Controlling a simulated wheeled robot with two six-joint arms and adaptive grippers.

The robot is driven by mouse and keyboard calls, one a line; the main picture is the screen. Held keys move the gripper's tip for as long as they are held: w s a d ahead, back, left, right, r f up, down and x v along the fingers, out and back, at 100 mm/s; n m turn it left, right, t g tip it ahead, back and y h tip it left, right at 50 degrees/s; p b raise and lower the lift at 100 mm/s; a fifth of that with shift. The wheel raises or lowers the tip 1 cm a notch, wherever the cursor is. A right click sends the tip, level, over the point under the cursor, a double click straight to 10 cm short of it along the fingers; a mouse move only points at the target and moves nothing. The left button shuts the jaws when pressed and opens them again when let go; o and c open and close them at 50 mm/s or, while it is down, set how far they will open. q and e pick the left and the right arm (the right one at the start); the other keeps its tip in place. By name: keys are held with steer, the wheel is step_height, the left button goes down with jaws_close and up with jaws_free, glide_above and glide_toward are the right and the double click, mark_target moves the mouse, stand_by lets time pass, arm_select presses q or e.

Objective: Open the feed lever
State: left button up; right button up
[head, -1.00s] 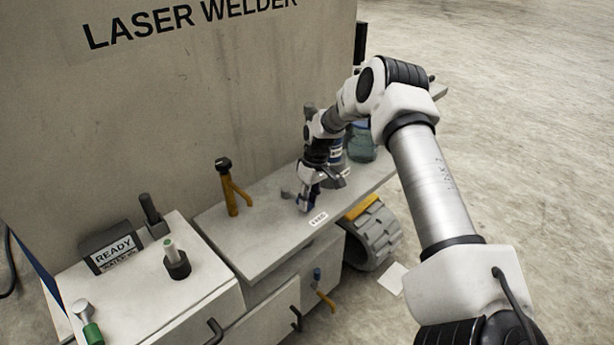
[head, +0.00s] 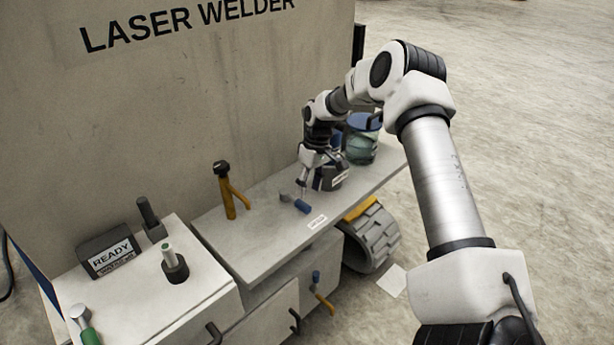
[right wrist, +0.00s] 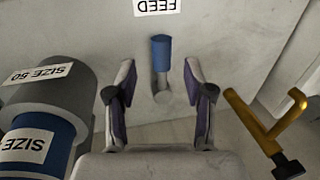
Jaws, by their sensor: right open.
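The feed lever (head: 300,206) has a blue handle and a small grey pivot, and lies low on the bench behind the white FEED label (head: 317,222). In the right wrist view, the lever (right wrist: 161,58) points toward the FEED label (right wrist: 157,6), its handle between and beyond my fingertips. My right gripper (head: 312,188) is open and empty, just behind and right of the lever. In the right wrist view its fingers (right wrist: 160,85) stand apart on either side of the lever's line, not closed on it. My left gripper is not in view.
A dark canister labelled SIZE 50 (right wrist: 50,88) stands close beside my right gripper. A blue-lidded jar (head: 362,145) is behind it. An orange post with a side arm (head: 229,192) stands to the left. The laser welder wall (head: 180,100) bounds the back.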

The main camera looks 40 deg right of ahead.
step_height(320, 180, up, 6)
steer(key=d, duration=0.1)
steer(key=shift+d, duration=0.1)
stand_by(0.4)
